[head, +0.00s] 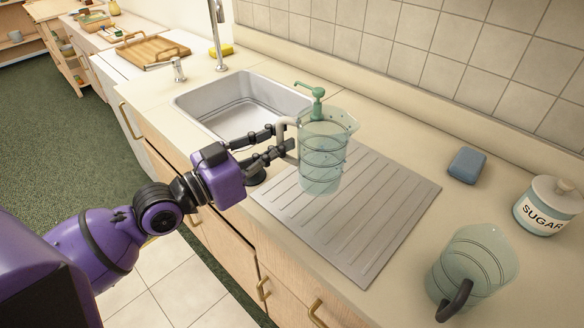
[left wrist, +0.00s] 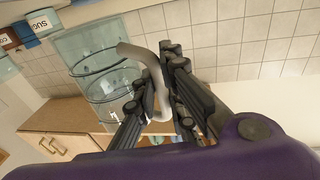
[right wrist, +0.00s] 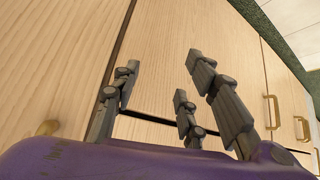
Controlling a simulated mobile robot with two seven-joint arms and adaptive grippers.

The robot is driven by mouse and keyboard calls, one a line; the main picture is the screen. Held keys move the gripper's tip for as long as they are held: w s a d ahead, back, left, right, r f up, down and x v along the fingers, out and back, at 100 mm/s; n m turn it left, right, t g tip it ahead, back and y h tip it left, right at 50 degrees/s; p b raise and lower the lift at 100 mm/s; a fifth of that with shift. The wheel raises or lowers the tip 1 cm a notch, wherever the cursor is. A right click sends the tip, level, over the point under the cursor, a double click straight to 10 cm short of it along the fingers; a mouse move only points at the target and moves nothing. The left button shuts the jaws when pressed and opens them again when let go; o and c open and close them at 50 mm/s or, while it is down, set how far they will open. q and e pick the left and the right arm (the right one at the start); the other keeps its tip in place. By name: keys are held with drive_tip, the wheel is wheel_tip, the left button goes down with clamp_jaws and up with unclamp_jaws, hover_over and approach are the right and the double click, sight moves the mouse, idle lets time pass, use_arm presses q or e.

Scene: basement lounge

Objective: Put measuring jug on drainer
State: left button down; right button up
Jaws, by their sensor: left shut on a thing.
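The measuring jug (head: 322,160) is clear, pale green-blue, with dark bands and a pale grey handle. It is upright over the far left part of the ribbed metal drainer (head: 375,225); I cannot tell whether its base touches. My left gripper (head: 283,138) is shut on the handle, left of the jug body. The jug (left wrist: 100,75) and its handle between the fingers (left wrist: 160,85) also show in the left wrist view. My right gripper (right wrist: 163,78) is open and empty before wooden cabinet fronts, outside the head view.
A second clear jug (head: 475,262) with a dark handle stands on the counter right of the drainer. A blue sponge (head: 467,165) and a sugar canister (head: 545,206) are farther back. The sink (head: 235,105) adjoins the drainer. A green pump bottle (head: 317,103) stands behind the held jug.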

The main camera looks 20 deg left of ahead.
use_arm(q)
drive_tip(key=d+f, duration=0.1)
drive_tip(key=f, duration=0.3)
drive_tip(key=d+f+b, duration=0.1)
drive_tip(key=f, duration=0.1)
drive_tip(key=shift+w+d+f, duration=0.2)
drive_tip(key=shift+w+d, duration=0.05)
drive_tip(key=shift+d, duration=0.05)
use_arm(e)
drive_tip(key=shift+s+f, duration=0.2)
drive_tip(key=shift+f, duration=0.2)
use_arm(q)
drive_tip(key=c, duration=1.8)
unclamp_jaws()
drive_tip(key=shift+r, duration=0.1)
